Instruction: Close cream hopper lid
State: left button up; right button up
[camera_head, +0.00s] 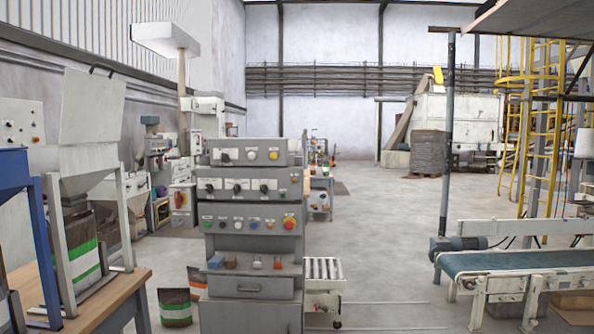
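The cream hopper (82,160) stands at the left on a grey frame. Its cream lid (92,108) is raised and stands nearly upright above the hopper, leaning slightly, with a dark handle (102,67) at its top edge. The hopper's mouth is seen from a low angle, so its inside is hidden. A dark bag (84,248) with white and green bands stands below the hopper outlet. Neither of my grippers shows in this view.
A blue-framed hopper (14,172) is cut off at the left edge. A wooden bench (108,300) carries the hopper frame. A grey control console (250,258) stands in the centre, with a bag (175,306) on the floor beside it. A conveyor (520,262) is at right. Central floor is clear.

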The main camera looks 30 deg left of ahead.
aim_at(92, 105)
jog(key=i+z, duration=0.35)
jog(key=i, duration=0.7)
jog(key=u, duration=1.35)
